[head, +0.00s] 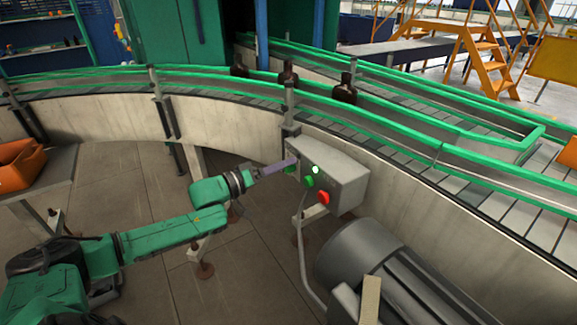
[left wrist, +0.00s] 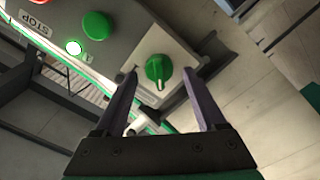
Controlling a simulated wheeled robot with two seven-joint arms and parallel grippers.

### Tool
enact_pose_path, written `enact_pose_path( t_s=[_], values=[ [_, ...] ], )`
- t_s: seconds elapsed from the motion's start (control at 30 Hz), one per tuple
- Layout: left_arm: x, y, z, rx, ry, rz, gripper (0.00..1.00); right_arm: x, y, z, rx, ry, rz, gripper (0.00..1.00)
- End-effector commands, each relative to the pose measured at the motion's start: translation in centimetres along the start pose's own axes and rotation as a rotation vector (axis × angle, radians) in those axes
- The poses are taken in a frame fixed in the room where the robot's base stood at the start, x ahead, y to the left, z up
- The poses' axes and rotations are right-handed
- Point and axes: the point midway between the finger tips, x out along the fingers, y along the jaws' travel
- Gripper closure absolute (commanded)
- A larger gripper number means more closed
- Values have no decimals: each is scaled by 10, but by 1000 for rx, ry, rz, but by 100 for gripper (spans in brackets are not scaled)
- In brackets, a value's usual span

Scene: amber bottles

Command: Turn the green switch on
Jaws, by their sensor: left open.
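The green switch (left wrist: 158,68) is a round knob on a pale square plate, with a small light pointer mark towards the bottom of the left wrist view. In the head view the switch (head: 290,169) is mostly hidden by my left gripper (head: 281,166). It belongs to a grey control box (head: 346,180) beside the conveyor. In the left wrist view my left gripper (left wrist: 160,74) is open, with one finger on each side of the knob and visible gaps. I cannot tell how deep the fingertips reach. My right gripper is not in view.
The box also carries a lit lamp (head: 316,169), a green button (head: 309,182) and a red button (head: 323,198). A conveyor (head: 230,95) with green rails and dark bottles (head: 345,90) runs behind. A grey motor-like cylinder (head: 365,252) stands below the box.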

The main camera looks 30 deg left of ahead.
Motion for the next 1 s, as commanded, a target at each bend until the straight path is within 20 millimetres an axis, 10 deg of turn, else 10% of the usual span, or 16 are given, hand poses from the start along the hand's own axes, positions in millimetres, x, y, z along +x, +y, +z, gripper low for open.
enact_pose_path(
  t_s=[0.07,0.27,1.0],
  values=[
    [0,0,0,0,0,0,27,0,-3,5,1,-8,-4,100],
    [0,0,0,0,0,0,100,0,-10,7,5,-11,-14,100],
    [0,4,0,274,-1,0,100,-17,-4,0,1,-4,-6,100]
  ],
)
